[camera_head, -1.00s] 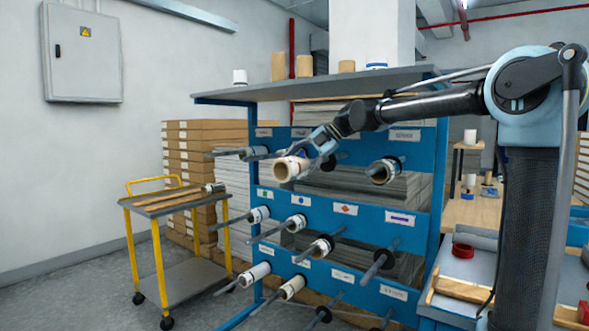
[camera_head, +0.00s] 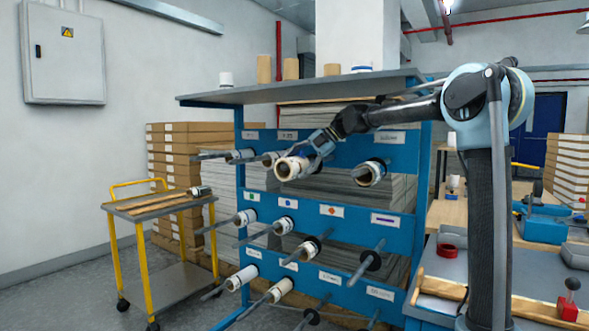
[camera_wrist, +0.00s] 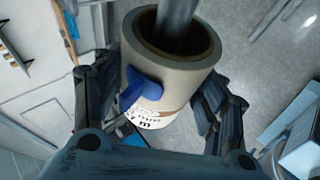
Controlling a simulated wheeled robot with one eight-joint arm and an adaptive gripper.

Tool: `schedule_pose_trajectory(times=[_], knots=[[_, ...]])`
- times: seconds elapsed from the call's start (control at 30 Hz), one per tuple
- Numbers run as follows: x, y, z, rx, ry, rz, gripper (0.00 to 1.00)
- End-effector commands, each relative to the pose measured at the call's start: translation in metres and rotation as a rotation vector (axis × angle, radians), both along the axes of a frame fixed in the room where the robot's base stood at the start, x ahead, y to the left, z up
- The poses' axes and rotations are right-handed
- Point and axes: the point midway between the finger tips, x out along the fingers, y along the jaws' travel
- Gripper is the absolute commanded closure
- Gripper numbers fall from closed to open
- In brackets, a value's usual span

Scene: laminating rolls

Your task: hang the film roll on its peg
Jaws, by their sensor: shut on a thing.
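The film roll (camera_head: 291,168) is a pale cylinder with a brown hollow core, held in front of the upper row of the blue peg rack. My gripper (camera_head: 316,150) is shut on it, reaching from the right. In the wrist view the roll (camera_wrist: 168,75) sits between both dark fingers, with a blue tab and printed label on its side. A grey rod (camera_wrist: 178,25) shows in the mouth of its core and overlaps the far rim. I cannot tell how deep the rod goes. The held roll hides the rack peg behind it in the head view.
The rack (camera_head: 305,212) carries several pegs, some with rolls, such as one on the right (camera_head: 369,173). A bare peg (camera_head: 366,262) sticks out lower right. A yellow trolley (camera_head: 165,245) stands left. A workbench (camera_head: 480,268) is at right.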

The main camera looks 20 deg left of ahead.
Motion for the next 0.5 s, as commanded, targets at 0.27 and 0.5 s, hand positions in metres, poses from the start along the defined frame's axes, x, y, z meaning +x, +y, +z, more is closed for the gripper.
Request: schedule_pose_trajectory(times=[0.27, 0.5], knots=[[0.025, -0.007, 0.000, 0.001, 0.000, -0.002, 0.67], [0.045, -0.013, 0.000, 0.001, -0.001, -0.001, 0.67]])
